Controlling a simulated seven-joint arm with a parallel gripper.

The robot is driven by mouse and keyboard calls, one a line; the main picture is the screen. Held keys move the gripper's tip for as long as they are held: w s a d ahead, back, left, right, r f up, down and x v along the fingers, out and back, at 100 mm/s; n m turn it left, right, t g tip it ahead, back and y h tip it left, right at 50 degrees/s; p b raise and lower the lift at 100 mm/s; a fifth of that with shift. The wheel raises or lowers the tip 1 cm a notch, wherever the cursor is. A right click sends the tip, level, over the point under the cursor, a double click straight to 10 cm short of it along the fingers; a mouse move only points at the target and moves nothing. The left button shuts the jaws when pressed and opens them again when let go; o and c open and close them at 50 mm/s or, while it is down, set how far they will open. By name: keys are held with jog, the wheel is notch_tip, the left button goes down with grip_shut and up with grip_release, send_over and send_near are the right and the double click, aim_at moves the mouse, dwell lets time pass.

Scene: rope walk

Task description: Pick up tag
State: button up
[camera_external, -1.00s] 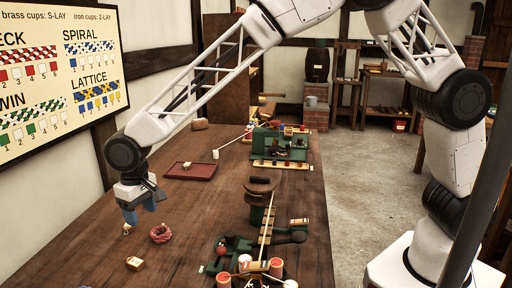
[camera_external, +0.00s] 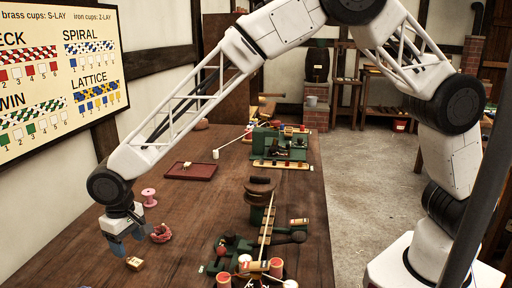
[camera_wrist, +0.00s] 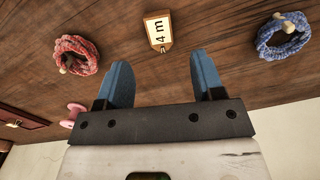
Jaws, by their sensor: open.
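The tag (camera_wrist: 158,32) is a small cream plate with a tan edge, marked "4 m". In the wrist view it lies flat on the wooden table, ahead of the gap between my fingertips. In the external view the tag (camera_external: 134,263) lies at the near left of the table, below and slightly right of my gripper (camera_external: 127,250). My gripper (camera_wrist: 161,62) has two blue fingers, spread apart with nothing between them. It hovers above the table, apart from the tag.
A red rope coil (camera_wrist: 76,54) lies left of the tag and a blue rope coil (camera_wrist: 284,36) lies right of it in the wrist view. A pink spool (camera_external: 149,197) and a dark red tray (camera_external: 191,170) stand farther back. Green machines (camera_external: 234,246) occupy the table's right side.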

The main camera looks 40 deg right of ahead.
aim_at(133, 260)
jog(key=shift+f, duration=0.25)
jog(key=shift+w+a+f, duration=0.1)
jog(key=shift+f, duration=2.5)
jog(key=c, duration=1)
jog(key=shift+r, duration=0.15)
